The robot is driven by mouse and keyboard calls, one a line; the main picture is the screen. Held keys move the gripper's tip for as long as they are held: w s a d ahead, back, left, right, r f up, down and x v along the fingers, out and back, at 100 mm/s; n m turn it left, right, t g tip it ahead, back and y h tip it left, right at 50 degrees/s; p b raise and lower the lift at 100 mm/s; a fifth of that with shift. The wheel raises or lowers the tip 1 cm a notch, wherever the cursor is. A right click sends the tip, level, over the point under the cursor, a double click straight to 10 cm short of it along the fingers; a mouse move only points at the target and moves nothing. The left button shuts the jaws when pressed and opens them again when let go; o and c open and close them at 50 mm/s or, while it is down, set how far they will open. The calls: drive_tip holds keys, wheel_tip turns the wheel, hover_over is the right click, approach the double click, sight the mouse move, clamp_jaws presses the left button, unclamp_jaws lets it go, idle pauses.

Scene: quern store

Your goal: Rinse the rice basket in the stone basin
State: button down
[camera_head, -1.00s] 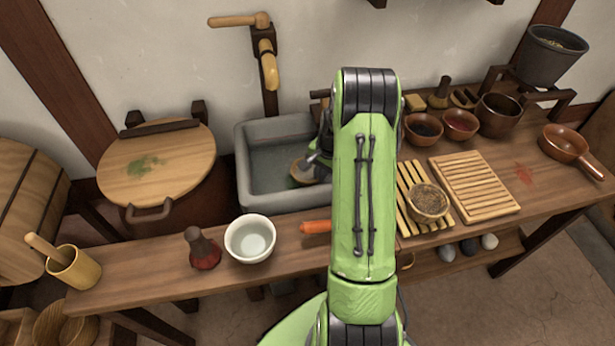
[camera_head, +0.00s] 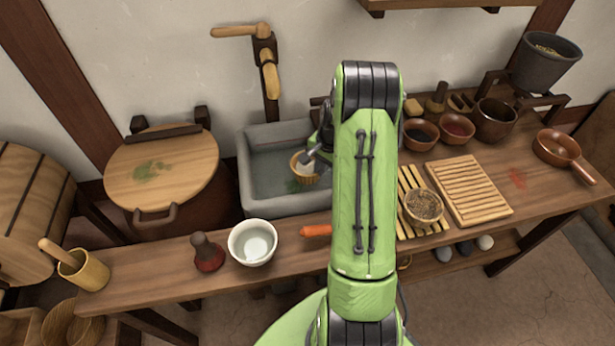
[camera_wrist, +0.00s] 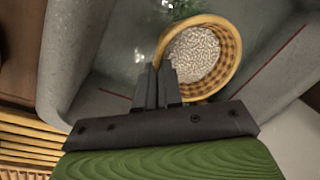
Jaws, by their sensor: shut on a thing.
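The rice basket (camera_wrist: 226,52) is a small woven basket with pale rice grains in it. In the wrist view my gripper (camera_wrist: 160,75) is shut on its near rim. In the head view the basket (camera_head: 303,177) is in the right part of the grey stone basin (camera_head: 290,205), partly hidden by my gripper (camera_head: 311,160). The basin holds water with some green leafy matter in it. I cannot tell how deep the basket sits relative to the water.
A wooden spout (camera_head: 269,80) hangs from the wall above the basin. A white bowl (camera_head: 240,258), a dark red brush-like thing (camera_head: 208,256) and a carrot (camera_head: 317,231) lie along the bench front. Slatted racks (camera_head: 469,190) are to the right.

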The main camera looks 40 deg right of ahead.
wheel_tip(320, 180, up, 11)
drive_tip(key=p, duration=0.8)
drive_tip(key=shift+r, duration=0.15)
idle(1.8)
wheel_tip(320, 180, up, 4)
drive_tip(key=p, duration=0.3)
idle(0.8)
